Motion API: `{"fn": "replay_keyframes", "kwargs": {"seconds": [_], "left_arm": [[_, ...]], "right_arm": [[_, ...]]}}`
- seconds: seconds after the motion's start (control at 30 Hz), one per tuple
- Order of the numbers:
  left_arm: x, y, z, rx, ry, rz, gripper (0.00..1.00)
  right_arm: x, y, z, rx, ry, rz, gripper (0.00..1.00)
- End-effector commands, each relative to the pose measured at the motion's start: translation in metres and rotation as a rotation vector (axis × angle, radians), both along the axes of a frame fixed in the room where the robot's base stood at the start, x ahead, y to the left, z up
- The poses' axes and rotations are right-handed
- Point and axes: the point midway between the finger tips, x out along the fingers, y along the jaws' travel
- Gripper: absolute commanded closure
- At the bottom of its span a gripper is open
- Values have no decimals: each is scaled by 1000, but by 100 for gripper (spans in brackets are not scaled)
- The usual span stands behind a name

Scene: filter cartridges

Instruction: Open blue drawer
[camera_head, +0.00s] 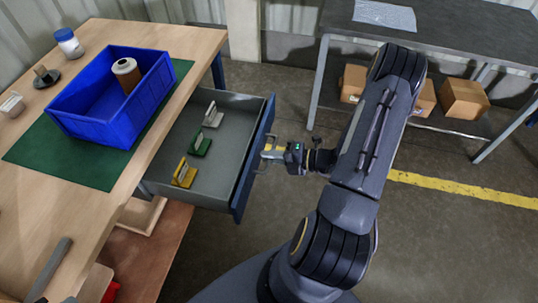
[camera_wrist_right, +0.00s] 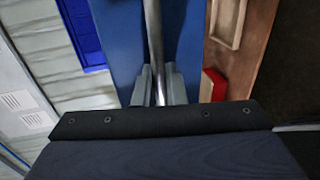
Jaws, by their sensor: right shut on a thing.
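The blue drawer (camera_head: 252,158) is pulled out from under the wooden workbench, with its grey inside showing. It holds a white-grey, a green and a yellow handled piece. My right gripper (camera_head: 272,155) is at the drawer's front, shut on the metal bar handle (camera_wrist_right: 153,38). In the right wrist view its two grey fingers (camera_wrist_right: 158,85) close on both sides of the bar, in front of the blue drawer face (camera_wrist_right: 185,40). My left gripper is not in view.
A blue bin (camera_head: 85,120) with a brown filter cartridge (camera_head: 127,75) stands on a green mat (camera_head: 30,150) on the workbench (camera_head: 190,40). A dark table (camera_head: 460,40) with cardboard boxes (camera_head: 463,98) below stands at the back right.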

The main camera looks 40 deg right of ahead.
Motion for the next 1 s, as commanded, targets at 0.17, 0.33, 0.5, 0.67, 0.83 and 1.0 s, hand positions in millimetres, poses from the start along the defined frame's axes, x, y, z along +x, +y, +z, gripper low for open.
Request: {"fn": "replay_keyframes", "kwargs": {"seconds": [0.17, 0.33, 0.5, 0.67, 0.83, 1.0], "left_arm": [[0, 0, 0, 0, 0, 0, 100], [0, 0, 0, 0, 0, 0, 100], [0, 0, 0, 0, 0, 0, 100], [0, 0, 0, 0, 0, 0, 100], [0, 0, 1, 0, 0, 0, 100], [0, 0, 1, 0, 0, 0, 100]], "right_arm": [[0, 0, -1, -1, 2, 0, 78], [0, 0, 0, -1, 1, 0, 75], [-2, -2, 0, -2, 0, -1, 75], [-18, -15, 4, -3, 3, -4, 75], [-41, -33, 10, -3, 1, -4, 75], [-56, -45, 14, -3, 2, -2, 75]]}}
